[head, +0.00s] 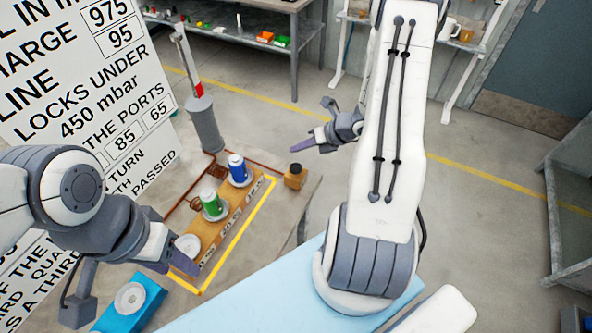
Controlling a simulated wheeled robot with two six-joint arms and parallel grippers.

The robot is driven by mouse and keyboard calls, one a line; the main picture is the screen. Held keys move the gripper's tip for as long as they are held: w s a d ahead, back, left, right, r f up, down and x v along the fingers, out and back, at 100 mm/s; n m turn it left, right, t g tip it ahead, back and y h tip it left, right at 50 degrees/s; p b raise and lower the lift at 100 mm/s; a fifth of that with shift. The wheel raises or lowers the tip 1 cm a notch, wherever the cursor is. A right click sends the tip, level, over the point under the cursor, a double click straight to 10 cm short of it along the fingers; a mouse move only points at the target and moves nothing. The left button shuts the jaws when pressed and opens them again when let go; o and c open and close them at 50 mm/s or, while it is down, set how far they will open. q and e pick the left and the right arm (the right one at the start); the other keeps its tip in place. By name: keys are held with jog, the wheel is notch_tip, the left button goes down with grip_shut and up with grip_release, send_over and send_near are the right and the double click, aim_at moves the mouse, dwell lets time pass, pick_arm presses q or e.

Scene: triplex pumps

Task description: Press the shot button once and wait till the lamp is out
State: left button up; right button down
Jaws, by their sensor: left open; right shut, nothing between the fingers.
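No part is clearly marked as the shot button, and I cannot make out a lit lamp. A small orange-brown box (295,179) with a dark top stands at the right end of the pump board. A blue block (134,303) with a pale round disc on top lies at the lower left. My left gripper (184,263) is open, by the near end of the wooden board, and its arm partly covers that end. My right gripper (303,145) is shut and empty, held in the air behind and above the orange-brown box, apart from it.
The wooden board (226,205) carries a blue canister (238,168), a green canister (211,204) and a white round part (188,245), inside a yellow outline. A grey cylinder (204,125) with a red-marked post stands behind. A large text sign (75,75) fills the left.

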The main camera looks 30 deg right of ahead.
aim_at(293, 167)
pick_arm(q)
notch_tip(293, 167, down, 5)
jog(key=b, duration=0.4)
pick_arm(e)
notch_tip(293, 167, down, 6)
jog(key=shift+r, duration=0.1)
pick_arm(q)
jog(key=shift+f, duration=0.1)
dwell(1.4)
jog(key=shift+f+b, duration=0.3)
jog(key=shift+b, duration=0.15)
pick_arm(e)
jog(key=shift+f, duration=0.4)
pick_arm(q)
jog(key=shift+f+b, duration=0.65)
pick_arm(e)
jog(key=shift+f, duration=0.75)
pick_arm(q)
jog(key=shift+r, duration=0.15)
pick_arm(e)
jog(key=shift+r, duration=0.15)
pick_arm(q)
jog(key=shift+r+p, duration=0.8)
jog(key=shift+p, duration=0.15)
pick_arm(e)
jog(key=shift+r, duration=1.05)
